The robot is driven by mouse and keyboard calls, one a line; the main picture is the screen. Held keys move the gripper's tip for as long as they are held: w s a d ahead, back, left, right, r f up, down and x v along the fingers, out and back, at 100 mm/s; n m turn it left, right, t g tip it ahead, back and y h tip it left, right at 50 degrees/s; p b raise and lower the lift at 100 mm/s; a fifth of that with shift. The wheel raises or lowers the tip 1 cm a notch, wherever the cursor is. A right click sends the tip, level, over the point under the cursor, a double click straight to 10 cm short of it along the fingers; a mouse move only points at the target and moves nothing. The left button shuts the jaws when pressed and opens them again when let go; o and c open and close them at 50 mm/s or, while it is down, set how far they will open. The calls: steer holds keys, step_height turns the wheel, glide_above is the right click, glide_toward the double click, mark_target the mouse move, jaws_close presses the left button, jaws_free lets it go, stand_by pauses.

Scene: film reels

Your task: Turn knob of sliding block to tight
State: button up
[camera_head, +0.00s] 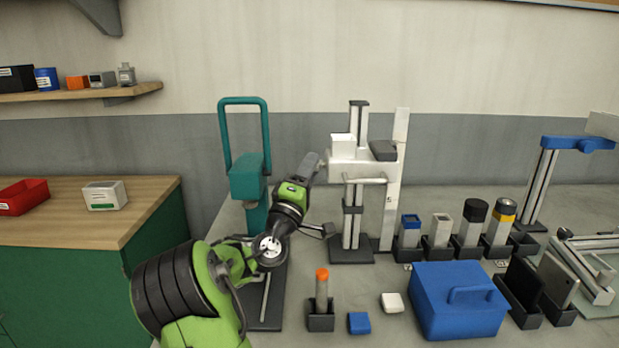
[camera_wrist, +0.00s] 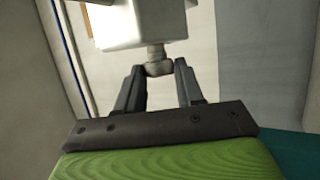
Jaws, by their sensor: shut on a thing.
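The white sliding block (camera_head: 343,174) sits on an upright grey post (camera_head: 358,122) of a stand at the middle of the bench. In the wrist view its pale box-like body (camera_wrist: 140,22) fills the top. A small light-grey knob (camera_wrist: 158,69) sticks out of the block towards me on a short stem. My gripper (camera_head: 315,167) reaches the block's left side. In the wrist view the two dark fingers (camera_wrist: 160,72) are on either side of the knob, shut on it at their tips. The knob is hidden in the head view, and I see no tight mark on it.
A teal stand (camera_head: 247,178) with a tall loop is close behind my arm. A row of holders with blocks and cylinders, a blue box (camera_head: 458,303), and an orange-topped piece (camera_head: 322,285) stand right and in front. Little free room lies around the stand's base.

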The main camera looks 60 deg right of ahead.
steer(key=shift+d+f+m+g+h, duration=0.1)
steer(key=shift+f+m+g+h, duration=0.2)
steer(key=shift+m+g+h, duration=0.15)
steer(key=o, duration=1)
steer(key=shift+o, duration=0.2)
steer(key=shift+r, duration=0.1)
steer(key=a+f, duration=0.1)
steer(key=a, duration=1.3)
steer(key=shift+a+f, duration=0.25)
steer(key=shift+a, duration=0.1)
